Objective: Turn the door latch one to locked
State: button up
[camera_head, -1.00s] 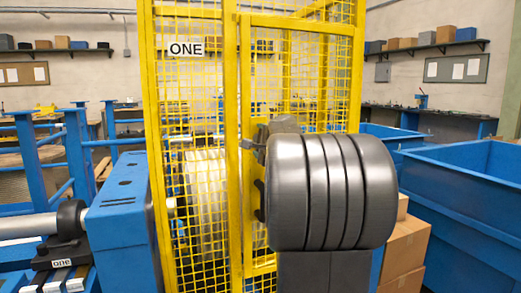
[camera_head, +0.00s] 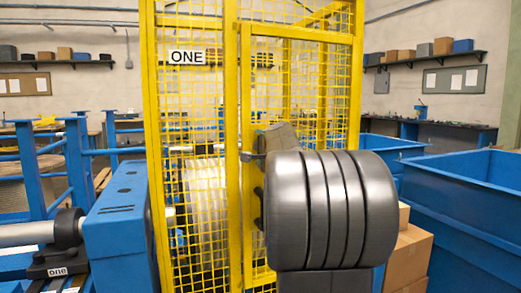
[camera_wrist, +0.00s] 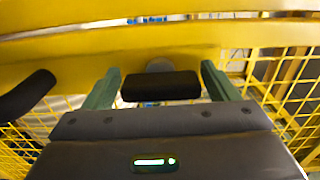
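The latch is a black bar (camera_wrist: 160,87) on a grey round pivot (camera_wrist: 160,65) at the yellow door frame, in the wrist view. It lies level across the picture. My gripper (camera_wrist: 162,86) has its two green fingers apart, one beyond each end of the bar. Small gaps show between bar and fingers, so it does not look clamped. In the head view my grey arm hides the fingers and most of the latch.
A black handle (camera_wrist: 26,95) sticks out left of my gripper in the wrist view. A blue machine housing (camera_head: 118,225) stands left of the cage. Cardboard boxes (camera_head: 408,260) and large blue bins (camera_head: 460,210) stand to the right.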

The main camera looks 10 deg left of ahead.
jog(key=shift+o, duration=0.6)
jog(key=b+v, duration=0.1)
jog(key=v, duration=1.3)
jog(key=shift+w, duration=0.1)
jog(key=p+x, duration=0.1)
jog(key=x, duration=1.2)
jog(key=shift+w+a, duration=0.3)
